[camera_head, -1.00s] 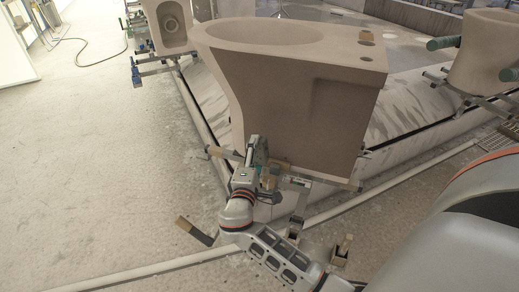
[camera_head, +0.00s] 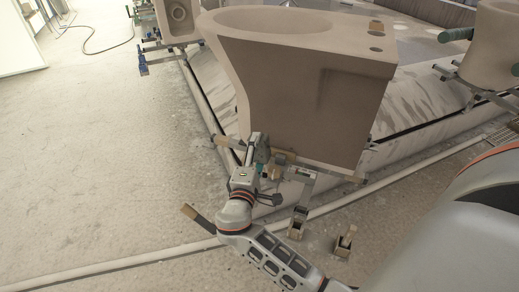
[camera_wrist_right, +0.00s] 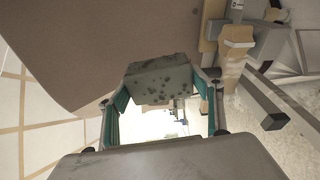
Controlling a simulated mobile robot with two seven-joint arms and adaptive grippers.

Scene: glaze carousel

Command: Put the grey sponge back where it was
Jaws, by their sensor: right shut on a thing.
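My right gripper (camera_head: 258,152) is at the lower front of the big brown toilet-shaped piece (camera_head: 300,95), near its lower left corner. In the right wrist view the right gripper (camera_wrist_right: 160,88) is shut on the grey sponge (camera_wrist_right: 158,78). The sponge is a dark-speckled block between the green-padded fingers, held in the air beside the brown wall. In the head view I cannot clearly tell the sponge from the fingers. My left gripper is not in view.
A wood-tipped tool (camera_head: 198,218) sticks out left of my arm. Support bars with wooden blocks lie under the brown piece.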

